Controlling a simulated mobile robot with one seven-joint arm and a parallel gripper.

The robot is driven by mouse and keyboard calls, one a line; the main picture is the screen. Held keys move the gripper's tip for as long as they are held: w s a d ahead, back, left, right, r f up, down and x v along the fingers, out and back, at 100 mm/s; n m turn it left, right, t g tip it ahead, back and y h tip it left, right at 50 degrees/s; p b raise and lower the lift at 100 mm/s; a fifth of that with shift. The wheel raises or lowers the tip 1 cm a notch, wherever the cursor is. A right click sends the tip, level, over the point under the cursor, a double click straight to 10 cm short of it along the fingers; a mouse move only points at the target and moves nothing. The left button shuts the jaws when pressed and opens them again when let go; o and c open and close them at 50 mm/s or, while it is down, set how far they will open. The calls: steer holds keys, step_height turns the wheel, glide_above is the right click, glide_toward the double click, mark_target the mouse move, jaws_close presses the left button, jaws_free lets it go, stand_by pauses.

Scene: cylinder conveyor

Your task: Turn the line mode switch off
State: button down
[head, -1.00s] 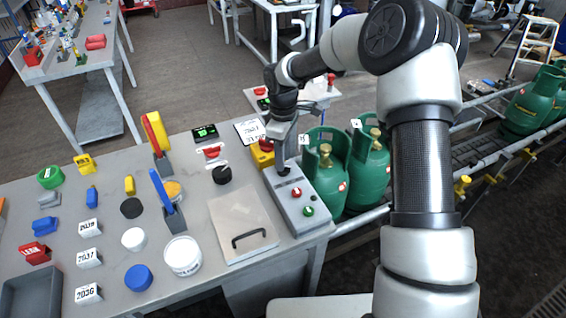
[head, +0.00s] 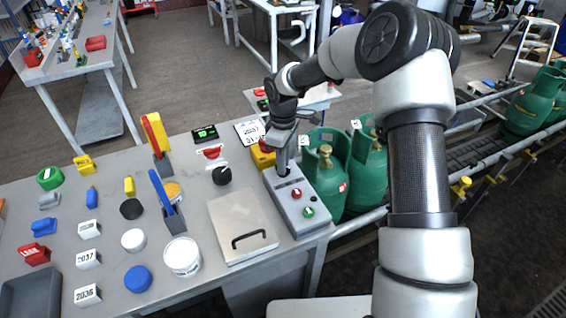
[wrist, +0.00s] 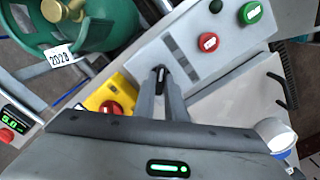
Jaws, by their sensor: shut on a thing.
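The grey control box (head: 303,222) stands at the right edge of the table, with a red button (head: 297,193) and a green button (head: 308,212) on top. In the wrist view they show at the upper right, red (wrist: 208,42) and green (wrist: 251,13). My gripper (head: 283,171) points down at the far end of this box. In the wrist view my gripper (wrist: 161,78) is shut on a small dark switch lever at the box's end. The fingers hide most of the lever, so its setting cannot be read.
A yellow box with a red knob (wrist: 110,108) sits right beside the fingers. Green gas cylinders (head: 326,175) stand close on the right, on the conveyor. A lidded panel with a black handle (head: 248,239) lies left of the control box. Small displays and blocks cover the table further left.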

steer(key=m+b, duration=0.1)
steer(key=m, duration=0.3)
steer(key=shift+w+r+m+b, duration=0.1)
steer(key=shift+m+b, duration=0.25)
steer(key=shift+m, duration=1.85)
steer(key=c, duration=1.8)
jaws_free()
step_height(320, 180, up, 17)
steer(key=p, duration=0.1)
steer(key=shift+r, duration=0.2)
